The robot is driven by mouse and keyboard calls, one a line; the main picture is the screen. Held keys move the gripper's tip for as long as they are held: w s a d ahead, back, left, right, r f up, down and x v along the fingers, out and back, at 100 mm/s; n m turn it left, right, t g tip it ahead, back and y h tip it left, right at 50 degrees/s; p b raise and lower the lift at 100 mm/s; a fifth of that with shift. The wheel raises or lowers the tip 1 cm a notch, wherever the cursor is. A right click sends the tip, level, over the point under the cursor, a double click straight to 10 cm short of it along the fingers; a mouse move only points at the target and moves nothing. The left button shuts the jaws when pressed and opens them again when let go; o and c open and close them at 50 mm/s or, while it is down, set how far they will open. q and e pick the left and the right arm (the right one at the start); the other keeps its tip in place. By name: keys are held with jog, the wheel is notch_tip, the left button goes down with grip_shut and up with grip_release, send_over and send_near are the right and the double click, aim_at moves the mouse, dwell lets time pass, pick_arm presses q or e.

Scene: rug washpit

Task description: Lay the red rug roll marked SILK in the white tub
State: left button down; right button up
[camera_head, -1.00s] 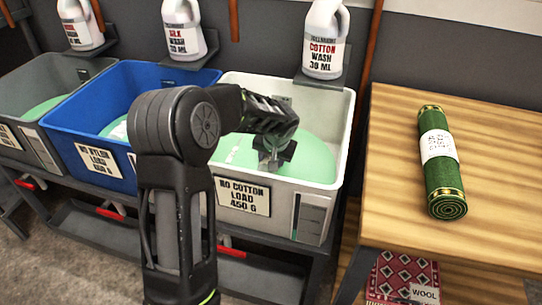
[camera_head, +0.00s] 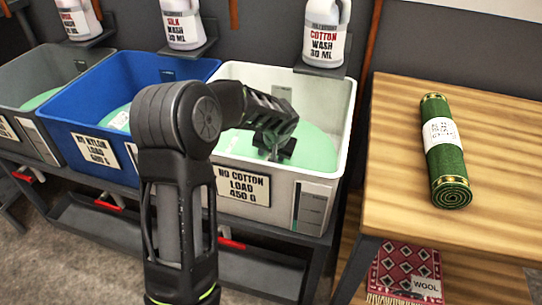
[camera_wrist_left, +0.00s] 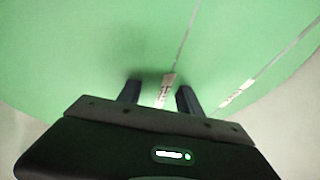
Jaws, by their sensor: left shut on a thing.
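The white tub (camera_head: 345,118) has a plate reading "NO COTTON LOAD 450 G" and holds pale green liquid (camera_head: 315,146). My left gripper (camera_head: 272,150) is over the tub, pointing down, close above the green. In the left wrist view its two fingers (camera_wrist_left: 158,92) stand a little apart, with a thin pale strip (camera_wrist_left: 168,82) between them; what this strip is I cannot tell. A second thin strip (camera_wrist_left: 240,92) lies to the right. No red roll marked SILK shows in these frames. My right gripper is not in view.
A green rug roll (camera_head: 447,165) lies on the wooden table (camera_head: 405,215) at right. A red patterned rug (camera_head: 400,262) marked WOOL is below it. A blue tub (camera_head: 62,105) and a grey tub (camera_head: 20,92) stand left. Wash bottles (camera_head: 325,30) sit on shelves behind.

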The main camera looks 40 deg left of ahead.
pick_arm(q)
jog(key=c, duration=0.7)
grip_release()
jog(key=p+v, duration=0.2)
jog(key=v, duration=0.6)
